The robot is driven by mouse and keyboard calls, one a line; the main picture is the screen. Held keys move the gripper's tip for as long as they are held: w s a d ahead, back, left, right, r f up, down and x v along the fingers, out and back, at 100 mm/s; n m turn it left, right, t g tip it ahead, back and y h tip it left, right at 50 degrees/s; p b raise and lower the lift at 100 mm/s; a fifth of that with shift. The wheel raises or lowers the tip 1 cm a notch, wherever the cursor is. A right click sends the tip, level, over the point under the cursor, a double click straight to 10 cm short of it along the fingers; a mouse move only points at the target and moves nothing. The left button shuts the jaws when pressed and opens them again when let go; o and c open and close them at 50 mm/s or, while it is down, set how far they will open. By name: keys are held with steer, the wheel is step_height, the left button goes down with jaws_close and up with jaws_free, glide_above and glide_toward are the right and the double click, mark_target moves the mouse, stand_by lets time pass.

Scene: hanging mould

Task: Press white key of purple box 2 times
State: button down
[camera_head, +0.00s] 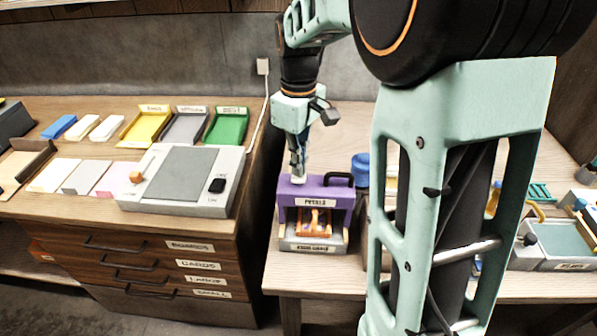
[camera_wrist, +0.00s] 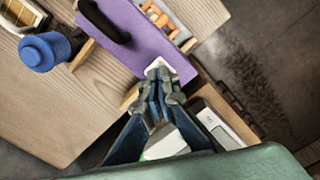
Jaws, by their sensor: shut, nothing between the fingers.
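The purple box (camera_head: 318,190) stands on the right-hand wooden table, with a black handle on top and a label reading PETALS on its front. It also shows in the wrist view (camera_wrist: 140,42). Its white key (camera_wrist: 158,64) is at the end of the purple top, largely covered by my fingertips. My gripper (camera_head: 298,177) points down over the left end of the box top. In the wrist view my gripper (camera_wrist: 160,75) is shut and empty, its tips at the white key. I cannot tell whether they touch it or how far it is pressed.
A blue-capped jar (camera_head: 361,168) stands right of the box. Left, a grey machine (camera_head: 190,178) with a black switch sits on the drawer cabinet, with yellow (camera_head: 146,127), grey and green (camera_head: 228,126) trays behind it. My arm hides part of the right table.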

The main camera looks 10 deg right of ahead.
stand_by(0.3)
step_height(320, 180, up, 6)
steer(key=p, duration=0.5)
steer(key=shift+r, duration=0.1)
stand_by(0.4)
